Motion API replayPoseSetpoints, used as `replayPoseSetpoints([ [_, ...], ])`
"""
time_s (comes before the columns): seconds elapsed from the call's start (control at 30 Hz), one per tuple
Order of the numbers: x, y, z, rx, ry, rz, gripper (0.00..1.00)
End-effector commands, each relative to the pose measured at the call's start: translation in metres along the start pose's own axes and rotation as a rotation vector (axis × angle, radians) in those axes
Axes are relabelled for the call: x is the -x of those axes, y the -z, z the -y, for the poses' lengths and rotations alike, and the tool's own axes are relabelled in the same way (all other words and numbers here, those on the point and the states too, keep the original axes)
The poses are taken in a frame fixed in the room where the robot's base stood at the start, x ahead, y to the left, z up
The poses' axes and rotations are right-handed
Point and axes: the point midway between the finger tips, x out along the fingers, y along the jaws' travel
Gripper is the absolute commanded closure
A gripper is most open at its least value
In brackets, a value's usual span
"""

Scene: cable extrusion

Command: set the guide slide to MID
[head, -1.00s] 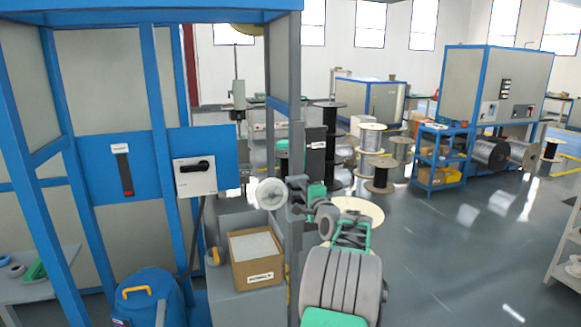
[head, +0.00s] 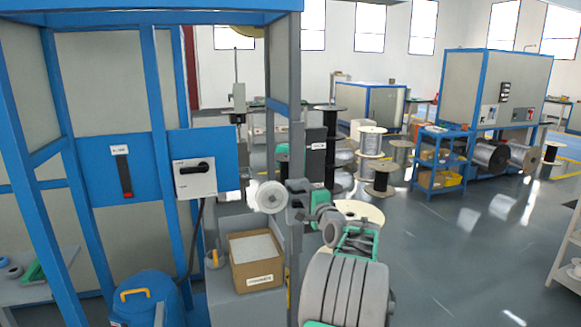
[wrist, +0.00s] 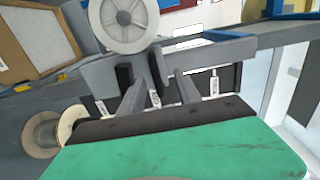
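A dark upright slot with a red handle (head: 127,190) at its low end is on the blue panel (head: 94,178) at left in the head view.
A white switch box (head: 196,178) with a black handle is on the blue panel. The grey post (head: 296,140) and pale wheel (head: 270,196) are close to my gripper. A cardboard box (head: 256,262) and blue drum (head: 147,299) stand below. Open floor lies to the right.

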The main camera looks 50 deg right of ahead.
Motion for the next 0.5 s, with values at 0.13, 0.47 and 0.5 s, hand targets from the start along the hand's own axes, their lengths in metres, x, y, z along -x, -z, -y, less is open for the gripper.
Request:
replayPoseSetpoints([
  [0.13, 0.015, 0.001, -0.001, 0.0, 0.0, -0.002, 0.6],
  [0.47, 0.045, 0.001, -0.002, 0.0, 0.0, -0.001, 0.6],
  [0.5, 0.048, 0.001, -0.001, 0.0, 0.0, -0.001, 0.6],
])
